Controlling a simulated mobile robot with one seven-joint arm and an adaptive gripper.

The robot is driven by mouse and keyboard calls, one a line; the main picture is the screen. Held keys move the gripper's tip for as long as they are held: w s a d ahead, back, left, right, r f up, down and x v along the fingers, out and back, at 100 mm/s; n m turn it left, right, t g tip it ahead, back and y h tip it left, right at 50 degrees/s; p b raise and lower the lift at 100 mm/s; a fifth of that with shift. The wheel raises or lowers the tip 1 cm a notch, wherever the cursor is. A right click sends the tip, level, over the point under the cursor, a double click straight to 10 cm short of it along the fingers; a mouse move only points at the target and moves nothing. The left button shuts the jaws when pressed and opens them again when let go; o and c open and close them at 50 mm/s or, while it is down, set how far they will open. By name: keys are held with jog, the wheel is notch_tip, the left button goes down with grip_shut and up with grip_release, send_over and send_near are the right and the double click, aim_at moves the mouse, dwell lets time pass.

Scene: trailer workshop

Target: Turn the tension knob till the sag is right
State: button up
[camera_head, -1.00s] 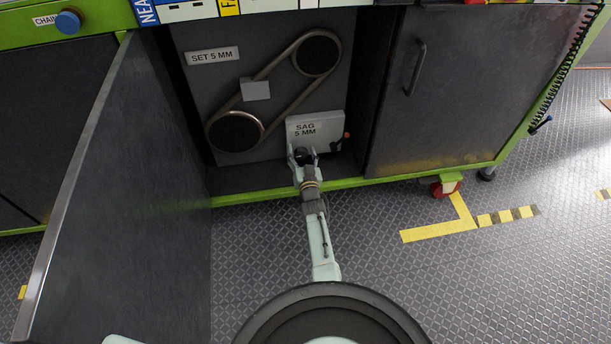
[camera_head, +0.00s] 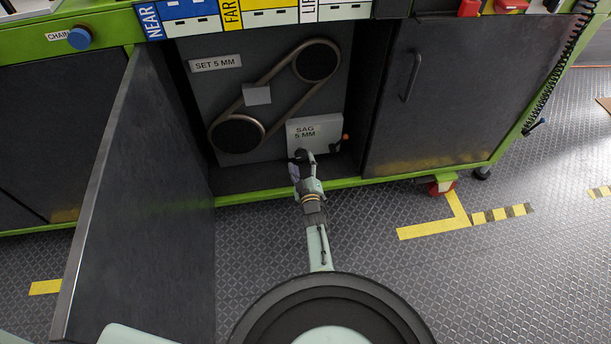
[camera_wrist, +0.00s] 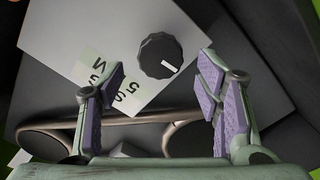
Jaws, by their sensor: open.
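The black ribbed tension knob (camera_wrist: 160,55) with a white pointer line sits on the pale box labelled "SAG 5 MM" (camera_head: 326,139). In the head view the knob (camera_head: 301,155) shows at the box's lower left, partly behind my gripper. My gripper (camera_wrist: 162,74) is open and empty, its purple-padded fingers spread on either side of the knob with gaps showing. In the wrist view the box appears turned and the label is partly hidden by a finger. The belt (camera_head: 283,92) loops around two dark pulleys above, with a grey block (camera_head: 257,94) at its middle.
An open cabinet door (camera_head: 140,200) stands to the left of my arm. A closed door (camera_head: 430,95) with a handle is on the right. A green sill (camera_head: 250,195) runs below the compartment. A small red-tipped part (camera_head: 345,137) sticks out at the box's right.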

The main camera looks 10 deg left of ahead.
jog(key=p+v, duration=0.2)
jog(key=v, duration=0.4)
jog(key=shift+s, duration=0.2)
